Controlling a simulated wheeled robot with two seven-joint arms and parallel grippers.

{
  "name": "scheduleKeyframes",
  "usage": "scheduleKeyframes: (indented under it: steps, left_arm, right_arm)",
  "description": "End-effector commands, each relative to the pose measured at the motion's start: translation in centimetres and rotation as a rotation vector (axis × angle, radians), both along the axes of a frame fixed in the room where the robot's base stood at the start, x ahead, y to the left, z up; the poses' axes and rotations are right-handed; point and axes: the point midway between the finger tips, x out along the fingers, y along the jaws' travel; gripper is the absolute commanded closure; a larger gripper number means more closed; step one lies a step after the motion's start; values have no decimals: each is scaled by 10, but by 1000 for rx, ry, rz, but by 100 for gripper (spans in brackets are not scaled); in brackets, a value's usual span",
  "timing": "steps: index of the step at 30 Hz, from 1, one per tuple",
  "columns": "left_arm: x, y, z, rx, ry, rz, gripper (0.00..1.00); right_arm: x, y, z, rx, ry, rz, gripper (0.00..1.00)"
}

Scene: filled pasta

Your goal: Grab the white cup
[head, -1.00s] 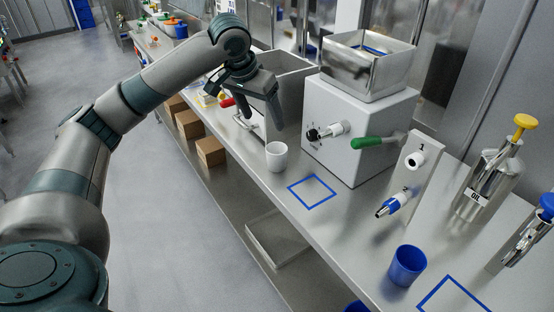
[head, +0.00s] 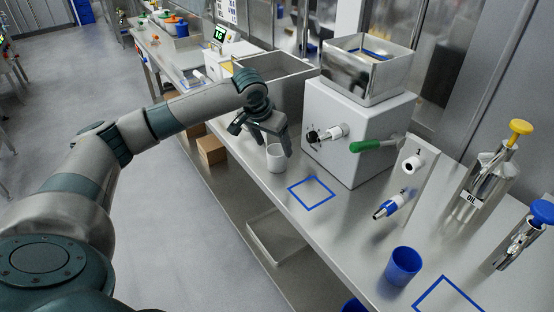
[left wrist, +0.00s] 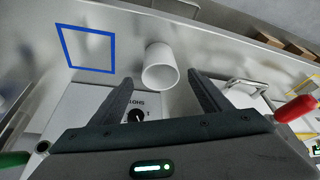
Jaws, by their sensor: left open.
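The white cup (head: 275,160) stands upright on the steel counter, in front of the white machine and left of a blue taped square. My left gripper (head: 272,150) is just behind and above the cup, open, with its fingers pointing down. In the left wrist view the cup (left wrist: 160,68) lies ahead of and between the two spread fingers (left wrist: 160,85), with a gap on each side. I see no contact between fingers and cup. My right gripper is not in view.
A white machine (head: 345,150) with a green-handled lever (head: 366,145) stands close behind the cup. A blue cup (head: 404,265) and the dispenser panel (head: 424,175) are to the right. The blue square (head: 311,192) is empty. The counter's front edge is near the cup.

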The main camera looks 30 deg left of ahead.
Motion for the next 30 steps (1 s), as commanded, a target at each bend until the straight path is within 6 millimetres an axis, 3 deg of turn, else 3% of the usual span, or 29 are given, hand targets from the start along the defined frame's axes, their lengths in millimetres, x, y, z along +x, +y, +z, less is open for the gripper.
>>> scheduleKeyframes:
  steps: [10,22,30]
  left_arm:
    - [2,0,-2,-1,0,0,29]
    - [22,0,-42,0,1,0,29]
    - [23,1,-47,0,0,-1,29]
  right_arm:
    - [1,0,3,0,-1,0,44]
    - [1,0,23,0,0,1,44]
    - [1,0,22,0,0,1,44]
